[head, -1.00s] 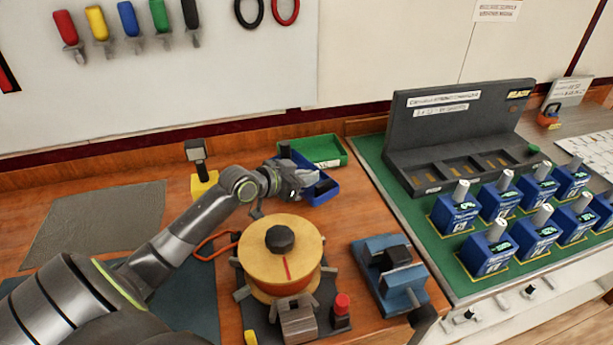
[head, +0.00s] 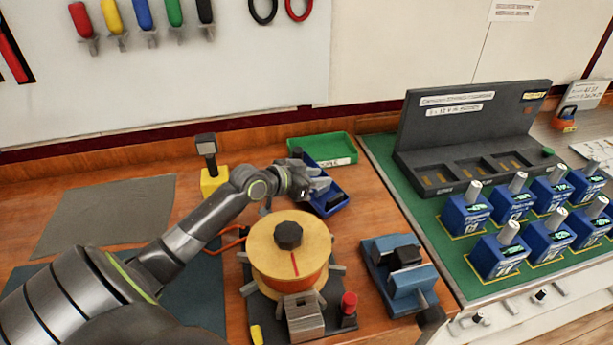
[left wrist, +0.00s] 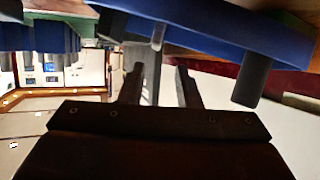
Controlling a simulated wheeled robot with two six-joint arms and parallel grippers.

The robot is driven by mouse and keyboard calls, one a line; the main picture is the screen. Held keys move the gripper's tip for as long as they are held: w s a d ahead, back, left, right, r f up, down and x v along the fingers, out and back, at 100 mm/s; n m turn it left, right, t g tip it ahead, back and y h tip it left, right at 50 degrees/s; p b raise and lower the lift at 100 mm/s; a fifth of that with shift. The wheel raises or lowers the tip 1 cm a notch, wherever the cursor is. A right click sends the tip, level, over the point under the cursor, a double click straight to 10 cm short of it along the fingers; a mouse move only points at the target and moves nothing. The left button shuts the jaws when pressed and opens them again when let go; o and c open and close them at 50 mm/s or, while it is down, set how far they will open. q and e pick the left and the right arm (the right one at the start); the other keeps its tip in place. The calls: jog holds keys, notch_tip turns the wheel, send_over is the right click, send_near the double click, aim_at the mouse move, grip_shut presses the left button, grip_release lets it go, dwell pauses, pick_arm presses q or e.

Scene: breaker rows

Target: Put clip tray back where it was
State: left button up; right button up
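A small blue tray (head: 336,203) sits on the wooden bench, set at an angle against the front left of a green tray (head: 345,160). I cannot tell which of the two is the clip tray; the label on the green one is too small to read. My left gripper (head: 318,183) is over the blue tray and hides part of its inside. In the left wrist view the blue tray (left wrist: 225,30) fills the top, close to the fingers. The left fingers (left wrist: 158,80) are apart, with no tray wall visible between them. My right gripper is out of view.
A round wooden fixture (head: 290,245) stands in front of the left arm, with a blue vise-like block (head: 397,270) to its right. A yellow-based stand (head: 212,180) is behind the arm. Blue breakers (head: 467,215) stand on a green mat at right. A grey mat (head: 105,215) lies clear at left.

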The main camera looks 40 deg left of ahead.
pick_arm(q)
jog(key=shift+r+p, duration=0.3)
jog(key=shift+r, duration=0.3)
jog(key=v, duration=1.2)
jog(key=shift+p, duration=0.4)
jog(key=shift+d, duration=0.1)
